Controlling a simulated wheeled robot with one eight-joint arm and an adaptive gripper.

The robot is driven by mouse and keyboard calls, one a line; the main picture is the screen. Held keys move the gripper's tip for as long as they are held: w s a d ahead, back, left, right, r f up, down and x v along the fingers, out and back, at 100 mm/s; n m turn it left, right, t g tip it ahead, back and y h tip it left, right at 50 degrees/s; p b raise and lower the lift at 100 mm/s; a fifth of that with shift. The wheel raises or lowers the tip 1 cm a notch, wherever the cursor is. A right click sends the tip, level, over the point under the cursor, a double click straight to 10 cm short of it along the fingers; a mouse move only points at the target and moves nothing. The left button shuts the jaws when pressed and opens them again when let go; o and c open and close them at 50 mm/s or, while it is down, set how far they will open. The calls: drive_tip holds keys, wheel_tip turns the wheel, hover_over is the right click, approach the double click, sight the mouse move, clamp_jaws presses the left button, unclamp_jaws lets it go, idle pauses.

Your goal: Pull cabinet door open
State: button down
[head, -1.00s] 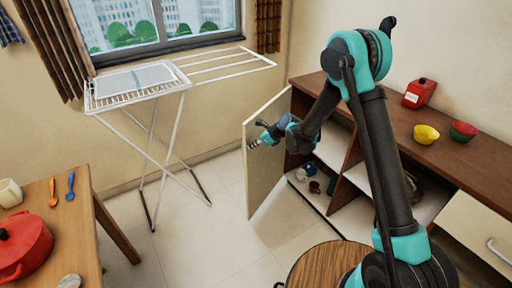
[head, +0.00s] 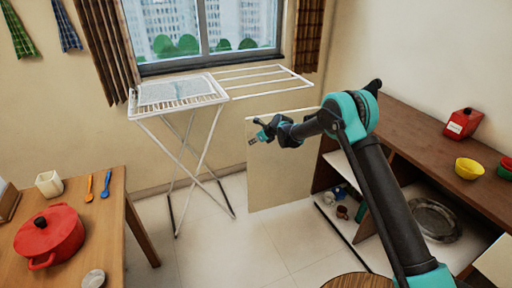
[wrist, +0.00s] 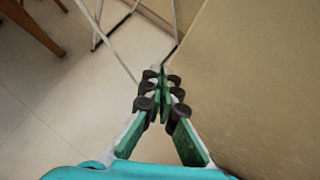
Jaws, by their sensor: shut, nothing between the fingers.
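The cabinet door (head: 282,170) is a plain cream panel that stands swung out wide from the left end of the brown cabinet (head: 408,120). In the wrist view the door (wrist: 262,75) fills the right side as a beige surface. My gripper (head: 252,141) is in front of the door's upper left part, close to its free edge. In the wrist view my gripper (wrist: 162,75) is shut and empty, with the door just to its right. I cannot tell whether it touches the door. The door's handle is not visible.
A white drying rack (head: 190,125) stands left of the door. A wooden table (head: 115,225) with a red pot (head: 50,238) is at the lower left. The cabinet's open shelves hold a dish (head: 434,219) and small items. The floor (head: 215,250) between is clear.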

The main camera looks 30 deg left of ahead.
drive_tip(key=shift+w+a, duration=0.15)
drive_tip(key=shift+a, duration=0.05)
idle(0.3)
drive_tip(key=v, duration=1.2)
drive_tip(key=s+d+r+n+t+h, duration=0.1)
drive_tip(key=s+d+r+n, duration=0.15)
drive_tip(key=d, duration=0.95)
drive_tip(key=s+d+r+n+t+h, duration=0.1)
drive_tip(key=d+r+n+h, duration=0.2)
drive_tip(key=d, duration=0.9)
drive_tip(key=s+d+r+n, duration=0.1)
drive_tip(key=d+r+n, duration=0.25)
drive_tip(key=d, duration=0.95)
drive_tip(key=s+d+f+n+h, duration=0.2)
drive_tip(key=s+d+n, duration=0.3)
drive_tip(key=s+d, duration=0.8)
drive_tip(key=s+d+f+n+h, duration=0.2)
drive_tip(key=s+d+f+n, duration=0.2)
drive_tip(key=s+d, duration=1)
drive_tip(key=shift+f+n+t+h, duration=0.3)
drive_tip(key=shift+f+n+h, duration=0.1)
drive_tip(key=shift+n, duration=0.6)
